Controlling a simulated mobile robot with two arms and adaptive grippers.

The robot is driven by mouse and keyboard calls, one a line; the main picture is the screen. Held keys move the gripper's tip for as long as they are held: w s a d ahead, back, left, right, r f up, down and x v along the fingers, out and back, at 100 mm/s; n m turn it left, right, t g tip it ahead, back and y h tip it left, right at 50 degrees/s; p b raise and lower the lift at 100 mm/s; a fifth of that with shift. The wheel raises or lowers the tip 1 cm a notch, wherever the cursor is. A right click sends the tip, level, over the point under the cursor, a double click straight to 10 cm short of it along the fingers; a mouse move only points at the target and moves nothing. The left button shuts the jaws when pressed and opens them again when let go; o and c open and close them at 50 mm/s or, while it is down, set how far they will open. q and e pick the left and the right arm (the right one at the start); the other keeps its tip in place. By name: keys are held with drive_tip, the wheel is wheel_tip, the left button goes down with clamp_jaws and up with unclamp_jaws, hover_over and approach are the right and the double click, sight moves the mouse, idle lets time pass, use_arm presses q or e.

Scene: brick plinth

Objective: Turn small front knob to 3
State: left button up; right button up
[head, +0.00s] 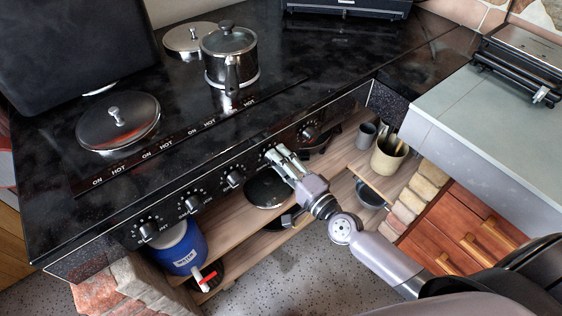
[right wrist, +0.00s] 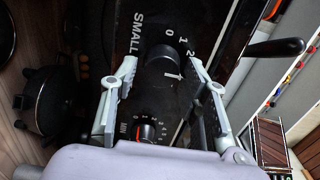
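My right gripper (head: 277,157) is at the black stove front, over one of the dark control knobs. In the right wrist view the small front knob (right wrist: 161,60) is black and round, beside the label SMALL and the numbers 0, 1 and 2. A white mark shows on the side of the knob towards my gripper. The right gripper's fingers (right wrist: 163,68) are spread on either side of the knob, with visible gaps, so they do not appear to grip it. Whether the fingertips reach past the knob's face is hard to tell. My left gripper is not in view.
More knobs (head: 234,178) line the stove front. A pot (head: 230,55) and round lids (head: 118,121) sit on the black stove top (head: 270,30). Below is a wooden shelf (head: 335,165) with a blue container (head: 178,250) and cups. A grey counter (head: 490,110) stands at the right.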

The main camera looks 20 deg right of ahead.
drive_tip(key=shift+o, duration=0.7)
drive_tip(key=shift+s, duration=0.1)
drive_tip(key=v, duration=1.2)
